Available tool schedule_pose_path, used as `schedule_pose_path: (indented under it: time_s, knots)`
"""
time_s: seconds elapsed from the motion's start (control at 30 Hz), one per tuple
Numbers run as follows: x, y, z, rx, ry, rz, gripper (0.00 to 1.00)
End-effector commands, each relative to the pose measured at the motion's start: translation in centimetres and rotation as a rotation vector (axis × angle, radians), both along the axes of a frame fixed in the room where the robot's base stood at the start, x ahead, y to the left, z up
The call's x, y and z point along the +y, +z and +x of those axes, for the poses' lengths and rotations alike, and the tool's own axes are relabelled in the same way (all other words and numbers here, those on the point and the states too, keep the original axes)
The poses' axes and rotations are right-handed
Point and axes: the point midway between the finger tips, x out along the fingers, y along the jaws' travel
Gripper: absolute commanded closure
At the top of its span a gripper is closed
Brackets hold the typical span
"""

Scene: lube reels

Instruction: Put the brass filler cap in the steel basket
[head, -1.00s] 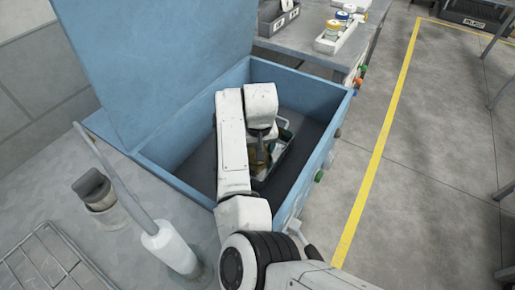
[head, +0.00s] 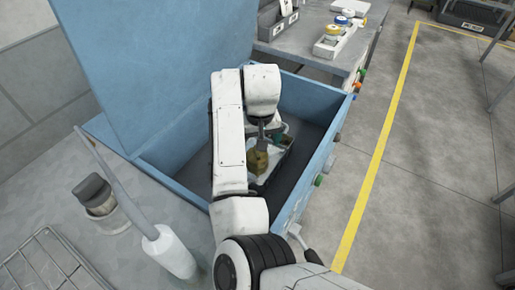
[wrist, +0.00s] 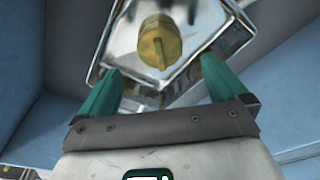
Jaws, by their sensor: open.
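The brass filler cap (wrist: 158,42) shows in the wrist view as a yellow round body with a raised bar. It appears over or in a shiny square steel container (wrist: 103,42); I cannot tell whether it rests inside. In the head view a brass-coloured thing (head: 257,160) shows under my gripper (head: 266,136), inside the blue chest. My gripper also shows in the wrist view (wrist: 162,72), with its teal fingers apart and nothing between the tips; the cap is just beyond them. A wire basket or rack (head: 40,262) is partly in view at the lower left.
The blue chest (head: 317,160) has high walls around my gripper, and its lid (head: 150,60) stands open. A tray of caps (head: 336,38) sits on the far bench.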

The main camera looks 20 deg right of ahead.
Motion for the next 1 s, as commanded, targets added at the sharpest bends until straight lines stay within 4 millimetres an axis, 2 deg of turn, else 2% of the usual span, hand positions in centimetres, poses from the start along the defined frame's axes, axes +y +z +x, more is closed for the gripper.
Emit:
schedule_pose_path:
  time_s: [0.1, 0.33, 1.0]
  knots:
    - [0.0, 2.4, -0.3, -0.002, -0.002, 0.000, 0.01]
    - [0.1, 5.0, -0.7, -0.001, -0.002, 0.000, 0.01]
    - [0.1, 5.7, -0.8, 0.000, -0.001, -0.001, 0.01]
